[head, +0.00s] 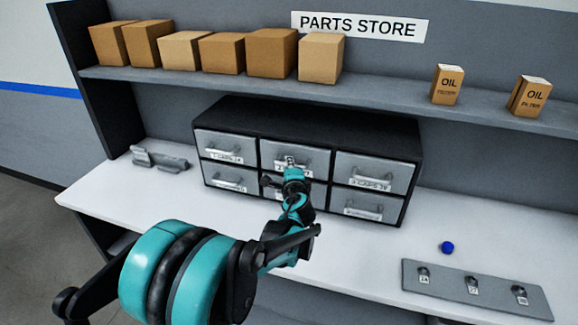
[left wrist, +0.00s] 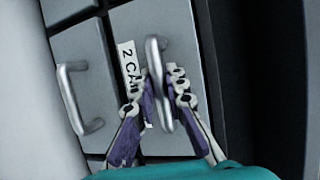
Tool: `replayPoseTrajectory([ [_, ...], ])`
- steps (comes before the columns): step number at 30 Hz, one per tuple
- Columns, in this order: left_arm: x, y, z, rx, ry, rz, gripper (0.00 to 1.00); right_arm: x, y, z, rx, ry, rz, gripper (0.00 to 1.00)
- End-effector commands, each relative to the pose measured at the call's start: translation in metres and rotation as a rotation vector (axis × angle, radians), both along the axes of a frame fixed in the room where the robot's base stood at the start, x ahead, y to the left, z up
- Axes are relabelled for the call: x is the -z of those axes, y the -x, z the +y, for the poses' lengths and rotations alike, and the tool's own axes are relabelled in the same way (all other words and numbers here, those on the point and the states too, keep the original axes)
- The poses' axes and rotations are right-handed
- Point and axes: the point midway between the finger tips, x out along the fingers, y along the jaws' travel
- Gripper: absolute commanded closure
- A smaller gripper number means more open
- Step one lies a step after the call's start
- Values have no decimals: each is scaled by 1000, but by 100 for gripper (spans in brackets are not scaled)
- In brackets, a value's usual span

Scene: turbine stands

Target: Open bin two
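Bin two is the upper middle drawer (head: 287,157) of a dark parts cabinet (head: 310,120); its grey front looks flush with its neighbours. In the left wrist view its label (left wrist: 128,65) starts with 2, the rest partly hidden by a finger. Its bar handle (left wrist: 155,60) lies between the two fingers of my left gripper (left wrist: 158,82), one on each side. The fingertips are close to the bar, but I cannot tell whether they press on it. In the head view my left gripper (head: 291,165) is in front of this drawer. My right gripper is not in view.
Closed drawers (head: 375,172) surround bin two. A shelf with cardboard boxes (head: 272,53) and oil filter boxes (head: 447,85) runs above. A grey bracket (head: 160,159), a blue ball (head: 447,247) and a plate with knobs (head: 470,285) are on the white worktop (head: 130,195).

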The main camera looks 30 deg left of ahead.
Motion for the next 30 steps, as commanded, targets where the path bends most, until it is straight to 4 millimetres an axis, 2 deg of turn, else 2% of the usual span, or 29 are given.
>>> replayPoseTrajectory([
  [6,0,3,-1,0,0,0,100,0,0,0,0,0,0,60],
  [11,0,17,-4,0,1,0,100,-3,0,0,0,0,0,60],
  [14,-1,34,-8,0,1,0,100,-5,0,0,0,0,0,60],
  [24,-2,115,-28,0,1,1,100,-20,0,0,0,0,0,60],
  [30,-2,156,-37,0,0,0,100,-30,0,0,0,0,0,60],
])
